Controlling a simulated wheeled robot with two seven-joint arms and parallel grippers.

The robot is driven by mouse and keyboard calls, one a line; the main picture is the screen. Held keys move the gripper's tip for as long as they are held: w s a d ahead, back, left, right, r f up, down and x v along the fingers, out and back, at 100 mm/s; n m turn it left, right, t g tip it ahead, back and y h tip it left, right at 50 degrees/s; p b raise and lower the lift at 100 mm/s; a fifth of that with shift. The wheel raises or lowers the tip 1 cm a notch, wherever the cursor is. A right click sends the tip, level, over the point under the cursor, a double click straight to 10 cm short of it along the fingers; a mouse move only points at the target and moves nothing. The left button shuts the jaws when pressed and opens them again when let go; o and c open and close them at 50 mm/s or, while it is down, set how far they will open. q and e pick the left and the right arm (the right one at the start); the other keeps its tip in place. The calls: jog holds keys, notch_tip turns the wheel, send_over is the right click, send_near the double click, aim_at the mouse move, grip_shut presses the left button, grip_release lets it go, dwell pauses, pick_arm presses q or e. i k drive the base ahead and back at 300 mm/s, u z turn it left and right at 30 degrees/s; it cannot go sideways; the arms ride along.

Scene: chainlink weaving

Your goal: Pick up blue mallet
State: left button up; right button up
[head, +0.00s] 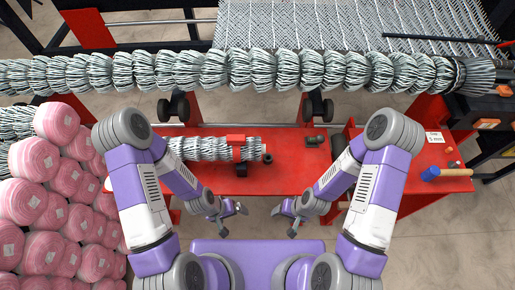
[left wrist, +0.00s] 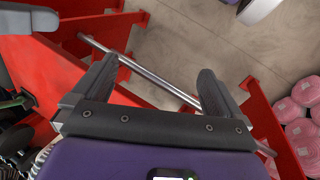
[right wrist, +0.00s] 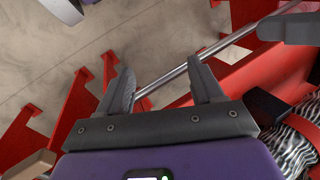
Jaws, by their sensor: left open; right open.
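The blue mallet (head: 430,173) lies on the right end of the red bench in the head view. Its blue head is to the left and its pale wooden handle (head: 457,172) points right, near the bench's right edge. My right gripper (head: 283,222) is open and empty in front of the bench, well to the left of the mallet. My left gripper (head: 234,221) is open and empty, further left and also apart from the mallet. The wrist views show both jaws spread with nothing between the left fingers (left wrist: 158,70) or the right fingers (right wrist: 160,72).
The red bench (head: 290,178) carries a wire coil (head: 205,149) under a red clamp. A small white sign (head: 434,137) stands behind the mallet. Pink rolls (head: 48,215) are stacked at the left. A long wire roll (head: 240,70) spans the back. Floor shows at the lower right.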

aim_at(432, 172)
jog(key=z, duration=2.05)
jog(key=k, duration=0.6)
jog(key=z, duration=0.65)
jog(key=i, duration=1.25)
jog(key=z, duration=0.15)
